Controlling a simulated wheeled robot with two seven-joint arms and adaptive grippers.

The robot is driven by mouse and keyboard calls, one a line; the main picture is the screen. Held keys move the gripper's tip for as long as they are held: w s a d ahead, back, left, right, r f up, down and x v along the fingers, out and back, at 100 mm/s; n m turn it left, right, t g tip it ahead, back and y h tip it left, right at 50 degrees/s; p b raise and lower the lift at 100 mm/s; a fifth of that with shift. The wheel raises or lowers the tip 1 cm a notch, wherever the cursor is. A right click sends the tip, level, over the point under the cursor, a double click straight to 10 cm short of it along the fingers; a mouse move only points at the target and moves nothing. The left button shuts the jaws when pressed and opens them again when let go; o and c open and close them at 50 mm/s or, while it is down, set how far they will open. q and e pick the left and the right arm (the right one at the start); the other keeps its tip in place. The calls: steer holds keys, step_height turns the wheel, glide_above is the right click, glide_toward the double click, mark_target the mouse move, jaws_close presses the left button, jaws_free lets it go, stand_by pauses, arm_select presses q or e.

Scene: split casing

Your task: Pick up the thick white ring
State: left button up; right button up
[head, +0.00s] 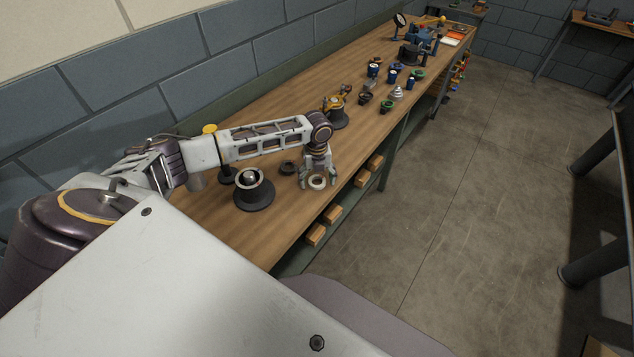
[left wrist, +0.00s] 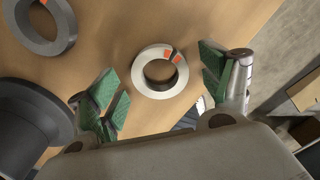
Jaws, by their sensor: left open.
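The thick white ring (head: 317,182) lies flat on the wooden bench, near its front edge. In the left wrist view the white ring (left wrist: 139,72) shows orange and dark marks on its upper right. My left gripper (head: 318,174) is over the ring, with its fingers spread to either side. In the left wrist view the green-padded fingers of the left gripper (left wrist: 163,88) are open, and the ring lies between and slightly beyond them, not visibly touched. My right gripper is not in view.
A dark grey ring (head: 288,168) lies left of the white ring. A dark round housing with a ball inside (head: 253,190) stands further left. An orange-and-black device (head: 335,110) and several small parts stand further along the wooden bench (head: 222,222). Wooden blocks (head: 316,234) sit below the front edge.

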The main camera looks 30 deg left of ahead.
arm_select(q)
steer(key=c, duration=1.1)
steer(key=shift+r, duration=0.15)
step_height(320, 180, up, 10)
steer(key=shift+f+b, duration=0.1)
steer(key=shift+b, duration=0.45)
steer(key=shift+r+p, duration=1.6)
steer(key=shift+p, duration=0.8)
